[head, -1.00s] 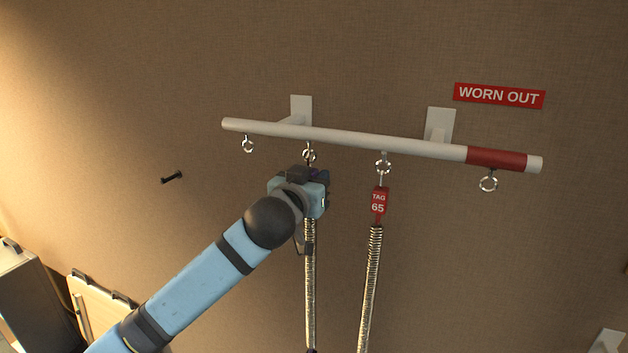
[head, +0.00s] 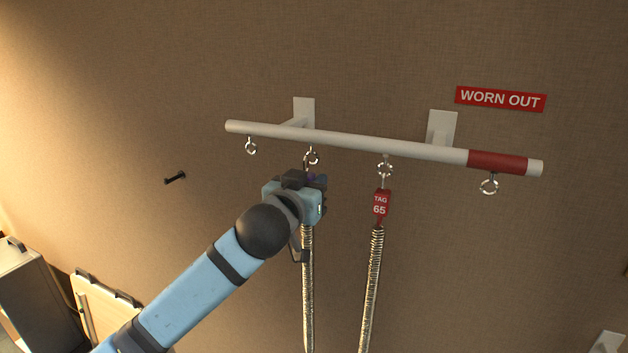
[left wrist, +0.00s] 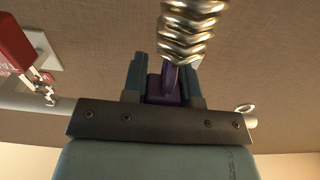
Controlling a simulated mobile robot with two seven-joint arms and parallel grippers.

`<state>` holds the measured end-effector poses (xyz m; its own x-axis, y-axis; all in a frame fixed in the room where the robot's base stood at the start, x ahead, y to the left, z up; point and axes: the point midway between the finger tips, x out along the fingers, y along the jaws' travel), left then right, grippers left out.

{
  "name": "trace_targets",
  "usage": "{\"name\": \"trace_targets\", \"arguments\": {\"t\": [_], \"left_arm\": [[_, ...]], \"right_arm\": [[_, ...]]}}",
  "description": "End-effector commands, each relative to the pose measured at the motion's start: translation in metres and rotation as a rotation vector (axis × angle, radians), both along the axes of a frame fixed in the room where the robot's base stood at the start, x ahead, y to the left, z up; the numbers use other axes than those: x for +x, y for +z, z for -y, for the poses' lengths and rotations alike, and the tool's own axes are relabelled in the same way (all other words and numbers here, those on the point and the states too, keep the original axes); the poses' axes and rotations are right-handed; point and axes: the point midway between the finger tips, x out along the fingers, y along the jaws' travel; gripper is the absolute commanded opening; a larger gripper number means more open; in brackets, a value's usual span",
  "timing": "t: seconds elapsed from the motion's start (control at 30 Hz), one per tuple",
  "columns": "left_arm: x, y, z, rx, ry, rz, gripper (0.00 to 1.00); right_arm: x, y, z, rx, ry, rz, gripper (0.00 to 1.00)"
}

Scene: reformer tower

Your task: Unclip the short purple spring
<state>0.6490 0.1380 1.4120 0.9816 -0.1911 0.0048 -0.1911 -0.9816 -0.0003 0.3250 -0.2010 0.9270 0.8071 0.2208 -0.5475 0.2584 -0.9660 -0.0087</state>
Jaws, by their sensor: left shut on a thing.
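The purple spring shows in the head view as a metal coil (head: 308,285) hanging below my left gripper. In the left wrist view its coil (left wrist: 190,32) rises from a purple end piece (left wrist: 163,88) between the fingers. My left gripper (head: 316,190) is shut on that purple end piece, just below a ring (head: 311,157) on the white rail (head: 350,142). A thin metal link shows between gripper and ring; I cannot tell whether it is still hooked. My right gripper is not in view.
A second spring (head: 373,275) with a red "TAG 65" block (head: 380,204) hangs close to the right. Empty rings hang at the rail's left (head: 250,147) and under its red band (head: 489,186). A red "WORN OUT" sign (head: 500,99) is on the wall.

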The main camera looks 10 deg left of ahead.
Motion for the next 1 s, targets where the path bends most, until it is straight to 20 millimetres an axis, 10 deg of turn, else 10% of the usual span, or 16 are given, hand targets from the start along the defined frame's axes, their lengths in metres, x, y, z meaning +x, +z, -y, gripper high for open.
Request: {"name": "trace_targets", "arguments": {"t": [1.0], "left_arm": [[-0.026,-0.009,-0.008,0.001,0.006,-0.006,0.0]], "right_arm": [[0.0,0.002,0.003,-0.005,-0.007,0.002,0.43]]}}
